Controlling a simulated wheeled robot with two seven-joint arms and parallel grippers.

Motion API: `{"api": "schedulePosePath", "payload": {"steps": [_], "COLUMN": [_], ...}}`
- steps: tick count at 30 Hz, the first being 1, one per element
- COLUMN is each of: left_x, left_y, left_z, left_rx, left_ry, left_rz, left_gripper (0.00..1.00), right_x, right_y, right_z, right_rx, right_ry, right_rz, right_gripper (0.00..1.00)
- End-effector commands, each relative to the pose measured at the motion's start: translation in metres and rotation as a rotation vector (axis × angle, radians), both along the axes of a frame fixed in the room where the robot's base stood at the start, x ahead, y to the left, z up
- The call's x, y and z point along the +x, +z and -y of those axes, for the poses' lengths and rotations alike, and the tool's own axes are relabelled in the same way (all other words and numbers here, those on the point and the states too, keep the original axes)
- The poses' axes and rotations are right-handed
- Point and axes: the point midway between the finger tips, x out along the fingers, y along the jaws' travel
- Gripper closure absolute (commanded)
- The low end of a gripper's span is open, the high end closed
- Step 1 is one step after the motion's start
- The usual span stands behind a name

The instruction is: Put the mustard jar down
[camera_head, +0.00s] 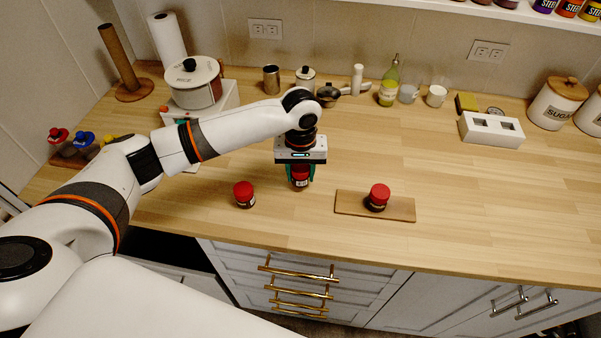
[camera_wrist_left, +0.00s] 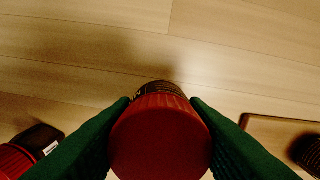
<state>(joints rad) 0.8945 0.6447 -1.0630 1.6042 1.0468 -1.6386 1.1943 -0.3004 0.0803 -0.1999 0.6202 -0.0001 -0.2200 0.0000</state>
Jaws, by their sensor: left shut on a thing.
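My left gripper (camera_head: 300,178) points down over the counter and is shut on a small dark jar with a red lid (camera_head: 300,172), taken as the mustard jar; its label cannot be read. In the left wrist view the jar's red lid (camera_wrist_left: 160,140) fills the space between the green fingers. The jar is upright, at or just above the wood; I cannot tell if it touches. A similar red-lidded jar (camera_head: 244,194) stands on the bare counter to its left. Another (camera_head: 378,197) stands on a thin wooden board (camera_head: 402,209) to its right. My right gripper is not in view.
A pot (camera_head: 193,84) on a white stand is at the back left. Cups, bottles and a white holder (camera_head: 491,131) line the back. The counter's front edge is close.

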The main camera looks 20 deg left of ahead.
Motion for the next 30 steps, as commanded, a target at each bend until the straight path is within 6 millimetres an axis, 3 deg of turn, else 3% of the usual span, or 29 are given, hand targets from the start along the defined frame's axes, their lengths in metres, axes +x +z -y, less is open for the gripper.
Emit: {"api": "schedulePosePath", "payload": {"steps": [4, 15, 16, 19, 30], "left_x": [0.0, 0.0, 0.0, 0.0, 0.001], "left_y": [-0.013, -0.017, -0.017, -0.017, -0.012], "left_z": [0.0, 0.0, 0.0, 0.0, 0.0], "left_rx": [0.001, -0.001, -0.001, -0.001, 0.0], "left_ry": [0.0, 0.001, 0.001, 0.001, 0.001], "left_rz": [0.001, 0.0, 0.001, 0.001, 0.003], "left_gripper": [0.82, 0.82, 0.55, 0.39, 0.39], "right_x": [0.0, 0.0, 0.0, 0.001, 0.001], "right_y": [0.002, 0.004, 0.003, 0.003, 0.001], "right_z": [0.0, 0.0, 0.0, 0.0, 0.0], "right_rx": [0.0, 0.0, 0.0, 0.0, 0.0], "right_ry": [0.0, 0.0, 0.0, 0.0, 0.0], "right_rz": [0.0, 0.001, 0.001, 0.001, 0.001], "right_gripper": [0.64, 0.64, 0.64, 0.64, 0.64]}}
